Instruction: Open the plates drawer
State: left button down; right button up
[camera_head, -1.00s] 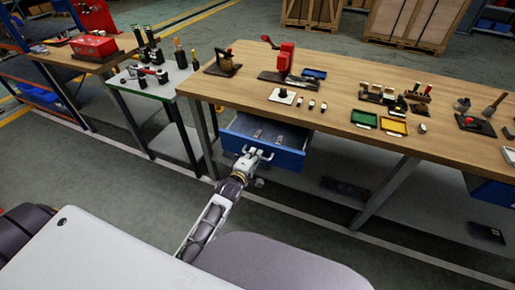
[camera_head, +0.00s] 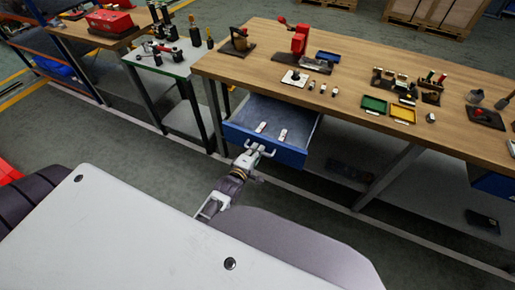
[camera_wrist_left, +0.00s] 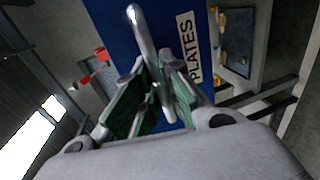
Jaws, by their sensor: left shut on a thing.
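The blue plates drawer (camera_head: 264,145) is pulled out from under the wooden workbench (camera_head: 345,75). Two small light pieces (camera_head: 282,134) lie on its grey floor. My left gripper (camera_head: 254,152) is at the drawer's front and shut on the metal handle (camera_head: 268,153). In the left wrist view the gripper's green-padded fingers (camera_wrist_left: 155,95) close around the bar handle (camera_wrist_left: 140,30). The blue front there carries a white "PLATES" label (camera_wrist_left: 188,48). My right gripper is not in view.
A second blue drawer (camera_head: 493,184) is under the bench at the right. Tools, a green tray (camera_head: 374,105) and a yellow tray (camera_head: 403,114) stand on the bench top. A smaller table (camera_head: 170,62) stands to the left. Open floor lies in front of the bench.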

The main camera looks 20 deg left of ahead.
pick_arm(q)
jog(key=c, duration=1.5)
grip_release()
jog(key=shift+v, duration=6)
jog(key=shift+d+f, duration=0.1)
